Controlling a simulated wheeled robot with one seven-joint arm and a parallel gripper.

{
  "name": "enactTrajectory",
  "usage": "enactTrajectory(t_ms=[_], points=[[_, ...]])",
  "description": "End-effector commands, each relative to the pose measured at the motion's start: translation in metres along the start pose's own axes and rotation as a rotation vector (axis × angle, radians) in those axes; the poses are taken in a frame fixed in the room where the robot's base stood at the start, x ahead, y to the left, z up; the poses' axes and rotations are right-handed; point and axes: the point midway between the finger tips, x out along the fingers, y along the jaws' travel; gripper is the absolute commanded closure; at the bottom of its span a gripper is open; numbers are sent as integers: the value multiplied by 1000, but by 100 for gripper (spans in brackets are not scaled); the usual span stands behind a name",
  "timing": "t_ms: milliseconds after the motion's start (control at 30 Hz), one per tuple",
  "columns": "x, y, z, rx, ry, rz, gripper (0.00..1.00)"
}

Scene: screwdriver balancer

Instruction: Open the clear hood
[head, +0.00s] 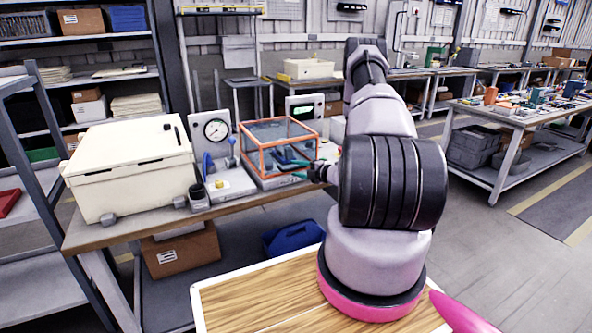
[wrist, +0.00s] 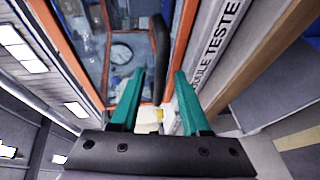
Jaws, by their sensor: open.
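The clear hood (head: 264,134) is a transparent box with orange edges on the bench, and it looks closed. In the wrist view its orange frame and clear panel (wrist: 121,49) fill the upper left. A black bar handle (wrist: 160,42) stands along its edge. My gripper (head: 292,169) is at the hood's front right side. In the wrist view its teal fingers (wrist: 160,73) are apart, with the handle showing between them. I cannot tell whether they touch it. The handle is not clear in the head view.
Left of the hood stand a gauge panel (head: 216,131) and a large cream case (head: 128,165) on the same bench (head: 225,208). A grey strip with lettering (wrist: 212,45) runs beside the hood. Under the bench are a cardboard box (head: 180,250) and a blue bin (head: 293,237).

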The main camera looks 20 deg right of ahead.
Motion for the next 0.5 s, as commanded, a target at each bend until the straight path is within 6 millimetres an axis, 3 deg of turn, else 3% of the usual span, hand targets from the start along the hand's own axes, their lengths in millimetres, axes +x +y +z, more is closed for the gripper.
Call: enactTrajectory(t_ms=[367, 500], points=[[7, 0, 0, 0, 0, 0, 54], [7, 0, 0, 0, 0, 0, 100]])
